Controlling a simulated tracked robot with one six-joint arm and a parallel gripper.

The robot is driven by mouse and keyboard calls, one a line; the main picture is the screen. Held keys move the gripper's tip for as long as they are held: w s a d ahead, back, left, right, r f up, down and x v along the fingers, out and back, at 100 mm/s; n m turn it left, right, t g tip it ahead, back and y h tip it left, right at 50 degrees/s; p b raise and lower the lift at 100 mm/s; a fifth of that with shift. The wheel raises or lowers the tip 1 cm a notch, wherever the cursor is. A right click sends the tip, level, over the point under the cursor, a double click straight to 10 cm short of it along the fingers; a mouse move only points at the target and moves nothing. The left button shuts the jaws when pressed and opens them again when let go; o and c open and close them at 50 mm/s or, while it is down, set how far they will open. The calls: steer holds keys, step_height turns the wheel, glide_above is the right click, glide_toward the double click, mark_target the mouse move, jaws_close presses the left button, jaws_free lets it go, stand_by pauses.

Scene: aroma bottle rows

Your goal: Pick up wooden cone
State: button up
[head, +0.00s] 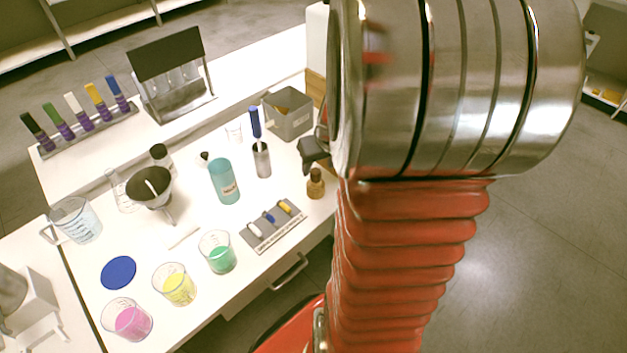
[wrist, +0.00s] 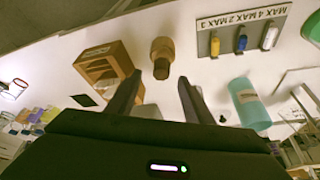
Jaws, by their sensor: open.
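The wooden cone (head: 316,188) is a small brown piece with a narrower top, standing on the white table near its right edge in the head view. In the wrist view the wooden cone (wrist: 162,50) is at upper centre, beyond the fingertips and roughly in line with the gap between them. My gripper (wrist: 160,84) is open, with nothing between its two dark fingers. In the head view my gripper (head: 317,150) shows only in part, just above the cone in the picture, with my arm covering the rest.
A labelled grey slab (head: 262,240) with small coloured pieces and a teal bottle (head: 224,183) stand left of the cone. A grey bin (head: 289,120) is behind it. A small wooden shelf box (wrist: 104,62) shows in the wrist view. Beakers (head: 218,254) stand along the front.

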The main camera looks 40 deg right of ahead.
mark_target(316, 171)
steer(key=shift+x, duration=2.65)
steer(key=shift+a, duration=0.15)
steer(key=shift+c, duration=0.5)
steer(key=c, duration=1)
steer(key=shift+r, duration=0.1)
step_height(316, 171, up, 10)
steer(key=shift+f, duration=0.1)
steer(key=shift+w, duration=0.1)
